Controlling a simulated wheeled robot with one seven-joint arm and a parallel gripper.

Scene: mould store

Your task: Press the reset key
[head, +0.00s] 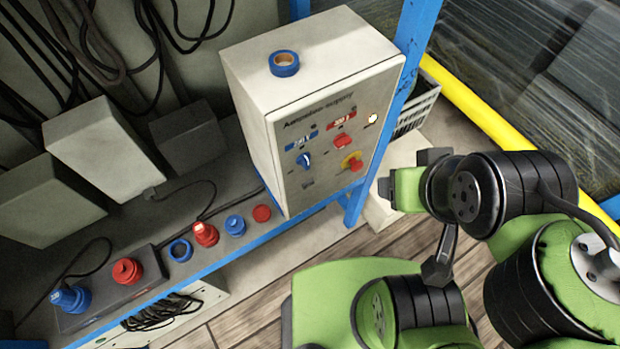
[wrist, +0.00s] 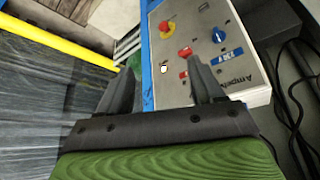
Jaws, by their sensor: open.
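A pale grey control box (head: 315,110) stands on the bench in the head view. Its front panel carries a blue rotary knob (head: 304,160), a red knob (head: 343,141), a red-and-yellow mushroom button (head: 352,161), a lit yellowish lamp or key (head: 373,118) and a small grey piece (head: 308,183) low down. I cannot read which one is the reset key. The panel also shows in the wrist view, with the lit piece (wrist: 164,68) between my fingers in the picture. My gripper (wrist: 160,66) is open and empty, apart from the panel; in the head view it is right of the box.
A blue tape roll (head: 284,64) lies on the box. A blue post (head: 412,40) rises beside it. Red and blue plugs and sockets (head: 205,233) line the bench front. A grey crate (head: 415,108) and a yellow rail (head: 480,110) stand behind. Cables hang at left.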

